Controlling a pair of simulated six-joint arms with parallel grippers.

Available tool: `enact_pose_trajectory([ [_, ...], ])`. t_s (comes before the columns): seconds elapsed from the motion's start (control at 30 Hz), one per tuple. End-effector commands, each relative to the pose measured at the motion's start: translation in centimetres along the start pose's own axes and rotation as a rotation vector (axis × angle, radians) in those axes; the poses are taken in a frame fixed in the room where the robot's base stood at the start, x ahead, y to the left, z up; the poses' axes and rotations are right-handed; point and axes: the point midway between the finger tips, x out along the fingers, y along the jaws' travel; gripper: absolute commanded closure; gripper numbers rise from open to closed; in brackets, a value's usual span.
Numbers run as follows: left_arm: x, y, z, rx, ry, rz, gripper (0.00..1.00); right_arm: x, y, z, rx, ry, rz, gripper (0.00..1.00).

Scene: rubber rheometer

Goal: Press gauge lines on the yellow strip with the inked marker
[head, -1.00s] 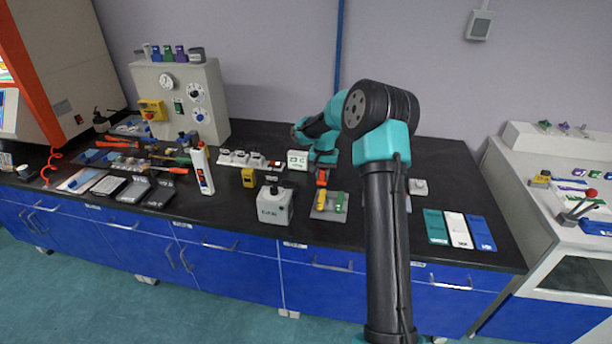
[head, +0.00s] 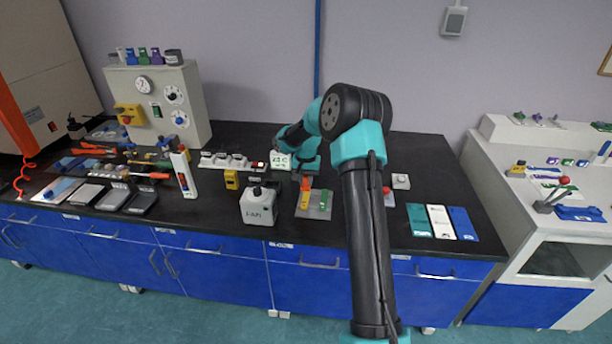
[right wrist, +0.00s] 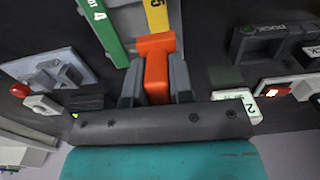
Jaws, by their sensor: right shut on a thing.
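My right gripper (right wrist: 155,88) is shut on an orange marker (right wrist: 155,60), whose far end points at the yellow strip. The yellow strip (right wrist: 157,14) lies just beyond the marker in the right wrist view, with a green strip (right wrist: 102,25) to its left. I cannot tell whether the marker touches the yellow strip. In the head view the orange marker (head: 305,184) is low over the back of a grey plate (head: 313,213) that bears both strips. It hides part of the yellow strip there. My left gripper is not in view.
A white box with a black knob (head: 258,208) stands left of the plate. A row of small grey holders (head: 224,161) and a white display (head: 280,160) are behind. Teal, white and blue panels (head: 441,222) lie to the right.

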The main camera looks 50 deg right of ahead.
Motion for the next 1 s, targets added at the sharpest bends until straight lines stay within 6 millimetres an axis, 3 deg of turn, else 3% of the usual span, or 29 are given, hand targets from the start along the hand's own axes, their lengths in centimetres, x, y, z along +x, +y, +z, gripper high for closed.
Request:
enact_pose_trajectory([
  [0.37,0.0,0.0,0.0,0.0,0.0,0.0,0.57,2.3,0.0,0.0,-0.001,-0.001,0.0,0.94],
  [1.0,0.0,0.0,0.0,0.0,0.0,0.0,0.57,2.5,0.0,0.0,0.0,0.0,0.0,0.94],
])
